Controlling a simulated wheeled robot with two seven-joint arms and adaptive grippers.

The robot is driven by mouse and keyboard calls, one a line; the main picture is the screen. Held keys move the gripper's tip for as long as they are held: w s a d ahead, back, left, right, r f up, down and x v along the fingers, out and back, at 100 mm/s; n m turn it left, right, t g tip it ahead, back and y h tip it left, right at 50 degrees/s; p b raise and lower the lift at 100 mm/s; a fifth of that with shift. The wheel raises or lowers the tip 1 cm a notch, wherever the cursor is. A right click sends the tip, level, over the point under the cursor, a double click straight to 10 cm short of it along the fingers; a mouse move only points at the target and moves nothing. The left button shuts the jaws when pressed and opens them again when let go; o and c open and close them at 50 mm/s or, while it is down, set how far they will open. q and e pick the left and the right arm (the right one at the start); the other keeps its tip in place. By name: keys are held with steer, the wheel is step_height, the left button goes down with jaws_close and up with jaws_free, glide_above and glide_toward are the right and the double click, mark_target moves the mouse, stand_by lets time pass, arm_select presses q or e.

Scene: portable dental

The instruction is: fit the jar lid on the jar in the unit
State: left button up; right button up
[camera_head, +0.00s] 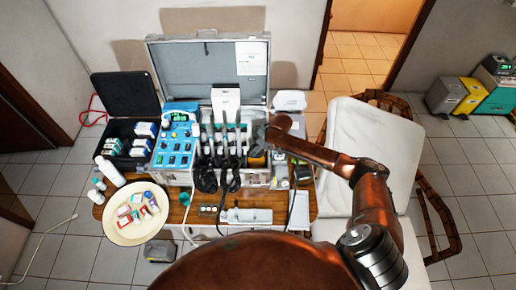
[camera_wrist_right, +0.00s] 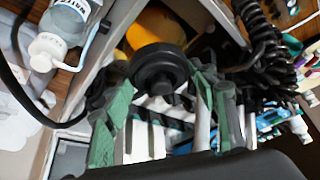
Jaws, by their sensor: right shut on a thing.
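The black round jar lid (camera_wrist_right: 160,66) with a small knob is between the green-padded fingers of my right gripper (camera_wrist_right: 163,88), which is shut on it. In the right wrist view, a yellow-orange round thing (camera_wrist_right: 152,32), apparently the jar, shows behind the lid and is partly hidden by it. I cannot tell whether lid and jar touch. In the head view, my right gripper (camera_head: 262,134) is over the right end of the open silver case unit (camera_head: 178,178). A brownish jar (camera_head: 257,160) shows just below it there. My left gripper is not in view.
Black coiled cords and handpieces (camera_head: 228,172) are close left of the gripper. A blue control panel (camera_head: 175,140) fills the case's left side. A round cream tray (camera_head: 118,228) with small boxes is at the left.

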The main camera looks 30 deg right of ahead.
steer(key=shift+f+p, duration=0.15)
steer(key=shift+p, duration=0.2)
stand_by(0.4)
steer(key=o, duration=1.2)
steer(key=shift+c, duration=0.2)
steer(key=v, duration=1.2)
steer(key=shift+f, duration=0.1)
